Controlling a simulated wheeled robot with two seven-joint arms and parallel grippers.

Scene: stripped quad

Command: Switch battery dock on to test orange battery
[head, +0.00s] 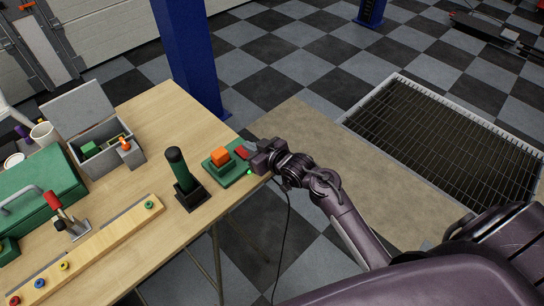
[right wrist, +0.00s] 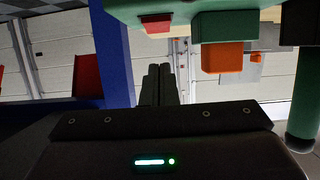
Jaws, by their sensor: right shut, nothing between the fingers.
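The orange battery (head: 220,156) stands in the green battery dock (head: 232,180) near the right edge of the wooden table. A red switch (head: 241,152) sits on the dock beside the battery, and a small green light (head: 249,172) glows at its front corner. My right gripper (head: 252,148) is shut and empty, right beside the switch; I cannot tell whether it touches. The right wrist view is upside down: the dock (right wrist: 225,27), orange battery (right wrist: 222,57) and red switch (right wrist: 156,23) hang at the top, with my shut fingers (right wrist: 160,72) below the switch. My left gripper is not in view.
A dark green cylinder in a black holder (head: 186,190) stands left of the dock. A grey open box (head: 108,143), a green case (head: 40,203) and a wooden strip with coloured rings (head: 105,238) lie further left. A blue post (head: 190,55) rises behind the table.

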